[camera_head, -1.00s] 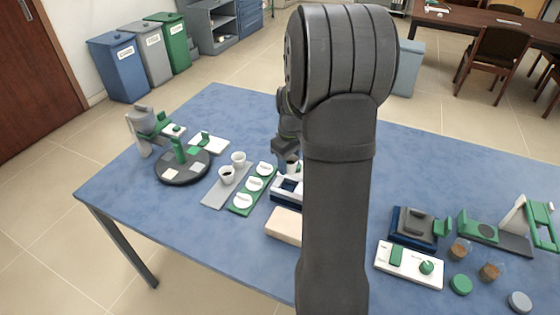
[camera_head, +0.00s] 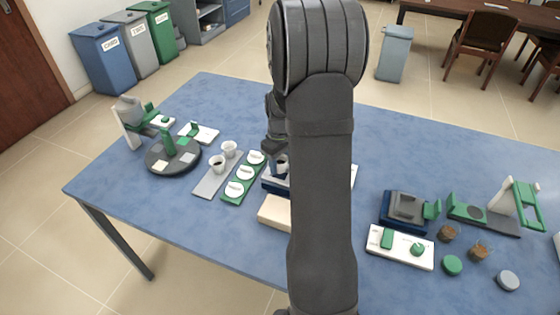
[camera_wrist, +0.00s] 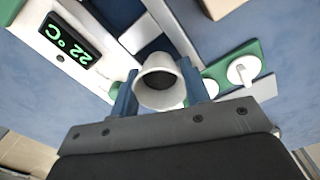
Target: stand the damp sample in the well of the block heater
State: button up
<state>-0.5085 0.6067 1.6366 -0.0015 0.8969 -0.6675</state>
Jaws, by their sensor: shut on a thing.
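My gripper (camera_wrist: 160,90) is shut on a small white cup with dark contents (camera_wrist: 158,82), one blue finger on each side of it. The cup is partly visible in the head view (camera_head: 281,166), over the block heater. The block heater (camera_wrist: 118,75) is white, with a green-lit display (camera_wrist: 70,42) reading 22 °C. Beyond the cup in the wrist view is a dark opening (camera_wrist: 156,45) in a white part. My arm hides much of the heater in the head view. I cannot tell whether the cup's base touches the heater.
Two white cups (camera_head: 217,163) (camera_head: 229,148) stand on a grey mat left of the heater. A green strip (camera_head: 243,181) with three white lids lies between. A beige block (camera_head: 274,212) sits in front. Other equipment (camera_head: 404,208) stands right; the table's front left is clear.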

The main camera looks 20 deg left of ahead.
jog(key=shift+f, duration=0.3)
jog(key=shift+f, duration=0.6)
jog(key=o, duration=1.5)
jog(key=shift+c, duration=0.2)
jog(key=shift+r, duration=3.95)
jog(key=shift+f, duration=4)
